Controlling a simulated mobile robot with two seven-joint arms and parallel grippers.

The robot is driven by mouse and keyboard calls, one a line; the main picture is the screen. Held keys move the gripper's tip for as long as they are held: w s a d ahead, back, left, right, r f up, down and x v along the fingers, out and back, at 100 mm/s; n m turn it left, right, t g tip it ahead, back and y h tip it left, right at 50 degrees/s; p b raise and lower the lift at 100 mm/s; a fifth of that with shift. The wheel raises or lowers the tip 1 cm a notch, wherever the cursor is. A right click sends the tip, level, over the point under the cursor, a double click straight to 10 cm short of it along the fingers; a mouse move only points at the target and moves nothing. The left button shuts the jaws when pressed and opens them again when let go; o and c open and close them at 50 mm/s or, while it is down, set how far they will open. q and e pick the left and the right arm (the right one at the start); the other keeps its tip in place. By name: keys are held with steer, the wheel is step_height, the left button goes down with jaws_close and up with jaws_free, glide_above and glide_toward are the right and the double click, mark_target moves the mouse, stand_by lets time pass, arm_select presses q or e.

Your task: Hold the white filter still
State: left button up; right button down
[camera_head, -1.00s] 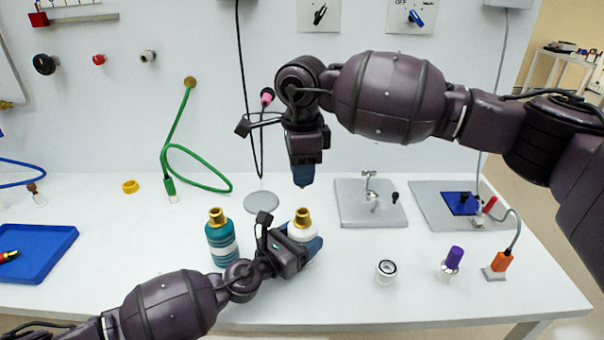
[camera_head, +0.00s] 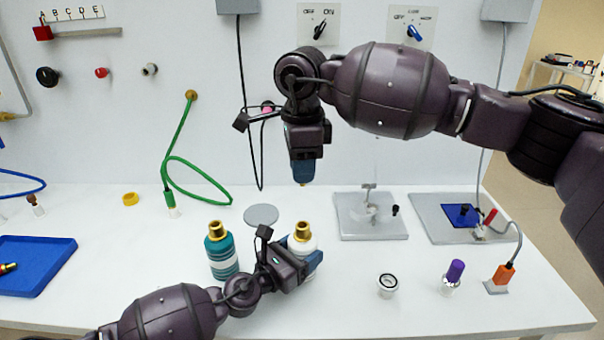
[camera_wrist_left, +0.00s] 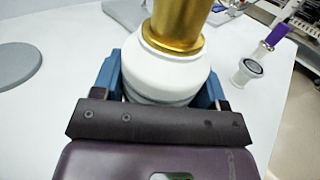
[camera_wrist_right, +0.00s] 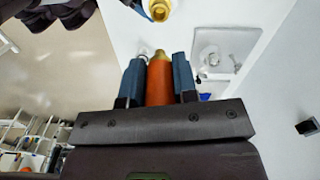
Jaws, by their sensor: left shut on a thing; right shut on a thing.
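The white filter (camera_head: 305,243), a white body with a gold neck, stands upright on the bench, and it also fills the top of the left wrist view (camera_wrist_left: 172,65). My left gripper (camera_head: 308,264) is shut around its body, with a blue finger on each side. My right gripper (camera_head: 304,172) points down above the filter, apart from it. It is shut on an orange cylinder with a gold tip (camera_wrist_right: 160,82), seen in the right wrist view. In the head view the fingers hide nearly all of that cylinder.
A teal bottle with a gold neck (camera_head: 221,252) stands close left of the filter. A grey disc (camera_head: 261,215) lies behind. To the right are a grey plate with a fixture (camera_head: 372,226), a small white cup (camera_head: 387,286) and a purple-topped vial (camera_head: 453,276). A blue tray (camera_head: 40,262) is far left.

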steer(key=shift+r, duration=1.8)
arm_select(q)
steer(key=o, duration=1.1)
steer(key=shift+s+a, duration=0.1)
